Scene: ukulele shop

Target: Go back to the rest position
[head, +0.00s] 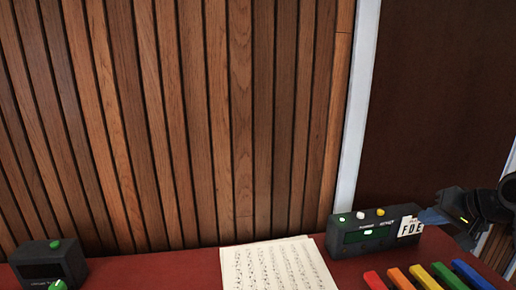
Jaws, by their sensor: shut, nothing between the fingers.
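My gripper (432,216) is at the right edge of the head view, with my dark arm reaching in from the right. Its fingers are shut and empty. Its tip is close to the right end of a dark pedal-like device (352,251) with a green screen and white, green and yellow buttons on top. I cannot tell whether the gripper touches the card or the device.
The red table top (150,270) holds a music sheet (268,266), a dark box with green buttons (48,264) at the left, and several coloured bars (423,277) at the front right. A slatted wood wall (190,120) stands behind.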

